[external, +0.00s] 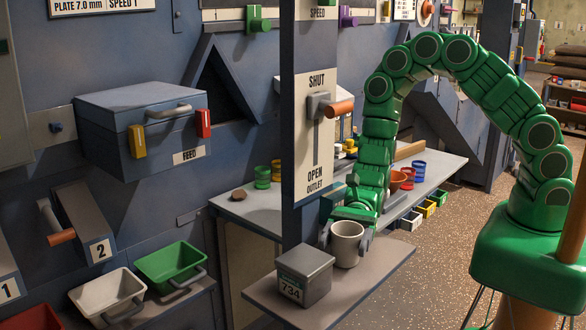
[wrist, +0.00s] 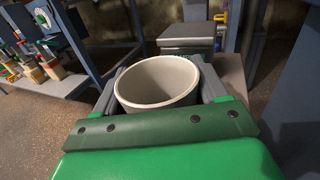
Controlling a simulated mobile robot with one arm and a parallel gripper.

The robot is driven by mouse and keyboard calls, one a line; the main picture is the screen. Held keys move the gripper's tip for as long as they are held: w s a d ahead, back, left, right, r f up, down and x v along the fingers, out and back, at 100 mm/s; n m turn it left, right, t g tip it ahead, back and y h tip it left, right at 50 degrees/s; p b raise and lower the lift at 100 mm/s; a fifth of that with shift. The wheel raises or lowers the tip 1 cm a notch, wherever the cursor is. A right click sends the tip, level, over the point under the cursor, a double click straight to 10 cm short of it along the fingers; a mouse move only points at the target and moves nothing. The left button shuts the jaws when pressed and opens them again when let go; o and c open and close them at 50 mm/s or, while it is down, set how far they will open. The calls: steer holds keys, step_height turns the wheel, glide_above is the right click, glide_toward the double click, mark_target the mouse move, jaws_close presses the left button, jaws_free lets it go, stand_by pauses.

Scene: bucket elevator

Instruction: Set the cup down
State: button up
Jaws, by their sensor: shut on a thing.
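The cup (external: 347,244) is pale grey-white, upright and looks empty inside. In the wrist view the cup (wrist: 157,84) sits between the two fingers of my gripper (wrist: 158,88), one on each side. In the external view my gripper (external: 346,240) is shut on the cup from behind, over a small grey shelf (external: 385,262). The cup is at or very near the shelf surface. I cannot tell whether its base touches. My fingers and palm hide part of its sides.
A grey lidded box marked 734 (external: 304,276) stands on the shelf just left of the cup. A blue post with the outlet lever (external: 338,108) rises behind. Bare shelf shows right of the cup. A workbench (external: 240,207) with small coloured cups lies behind.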

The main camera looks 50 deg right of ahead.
steer(key=shift+f, duration=0.1)
steer(key=o, duration=1)
steer(key=shift+o, duration=0.2)
steer(key=shift+d, duration=0.15)
steer(key=shift+v, duration=5.85)
